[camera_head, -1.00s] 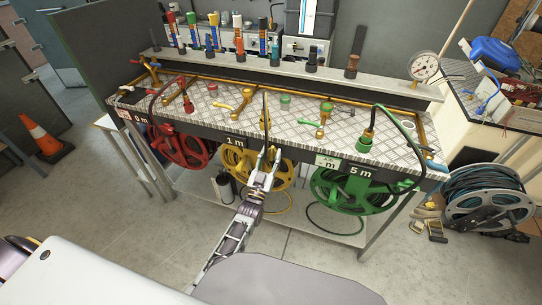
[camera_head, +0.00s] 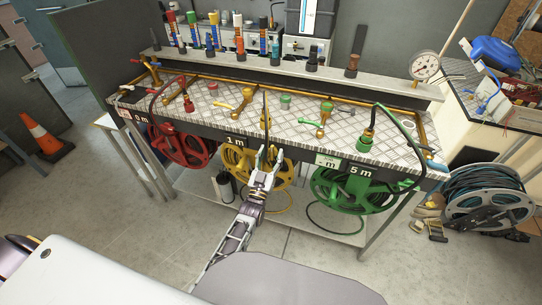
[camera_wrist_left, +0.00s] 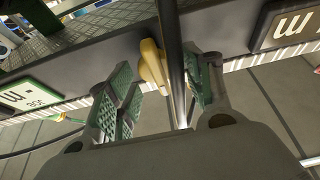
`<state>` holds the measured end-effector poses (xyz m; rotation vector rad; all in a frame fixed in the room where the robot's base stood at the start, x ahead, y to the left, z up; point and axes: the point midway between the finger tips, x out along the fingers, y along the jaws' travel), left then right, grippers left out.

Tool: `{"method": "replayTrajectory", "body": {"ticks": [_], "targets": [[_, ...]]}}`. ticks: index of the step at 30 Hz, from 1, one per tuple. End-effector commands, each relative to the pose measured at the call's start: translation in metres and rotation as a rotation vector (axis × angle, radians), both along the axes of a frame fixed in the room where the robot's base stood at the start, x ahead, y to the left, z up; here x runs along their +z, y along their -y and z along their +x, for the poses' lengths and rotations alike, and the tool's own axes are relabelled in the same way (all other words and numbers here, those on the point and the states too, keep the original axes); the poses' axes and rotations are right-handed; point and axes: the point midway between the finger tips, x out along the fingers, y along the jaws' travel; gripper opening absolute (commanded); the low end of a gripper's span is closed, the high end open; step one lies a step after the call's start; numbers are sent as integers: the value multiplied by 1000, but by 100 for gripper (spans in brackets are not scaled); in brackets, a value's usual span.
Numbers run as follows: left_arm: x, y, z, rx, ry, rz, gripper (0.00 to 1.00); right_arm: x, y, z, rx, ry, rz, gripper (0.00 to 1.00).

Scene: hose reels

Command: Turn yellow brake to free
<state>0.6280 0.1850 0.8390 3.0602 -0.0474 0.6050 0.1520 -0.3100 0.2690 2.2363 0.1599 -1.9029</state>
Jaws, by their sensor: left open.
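The yellow reel (camera_head: 240,160) hangs under the bench, behind my left gripper (camera_head: 268,150). The gripper is open at the bench's front edge. In the left wrist view, a yellow piece (camera_wrist_left: 152,66) shows between the two green-padded fingers of my left gripper (camera_wrist_left: 160,88), near the bench edge. It looks like a lever or fitting; I cannot tell whether it is the brake. A dark hose (camera_wrist_left: 171,50) runs down beside it, also between the fingers. I cannot see contact with either finger. My right gripper is out of view.
A red reel (camera_head: 185,150) hangs to the left and a green reel (camera_head: 330,195) to the right. The patterned bench top (camera_head: 345,140) carries several valves and fittings. A teal hose reel (camera_head: 488,195) stands on the floor at right.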

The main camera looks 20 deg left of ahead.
Motion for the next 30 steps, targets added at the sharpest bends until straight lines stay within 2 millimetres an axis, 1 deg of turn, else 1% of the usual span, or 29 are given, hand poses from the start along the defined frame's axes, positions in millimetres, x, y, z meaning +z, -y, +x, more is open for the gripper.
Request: {"method": "replayTrajectory", "body": {"ticks": [5, 11, 17, 30], "targets": [[0, 0, -1, 0, 1, 1, 51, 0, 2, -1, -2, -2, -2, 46], [-4, 0, -10, 0, 0, 1, 51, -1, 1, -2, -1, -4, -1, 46], [-11, -1, -27, 0, -1, 0, 51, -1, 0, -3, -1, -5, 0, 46], [-30, -2, -72, 0, -1, 0, 51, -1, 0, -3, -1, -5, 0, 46]]}}
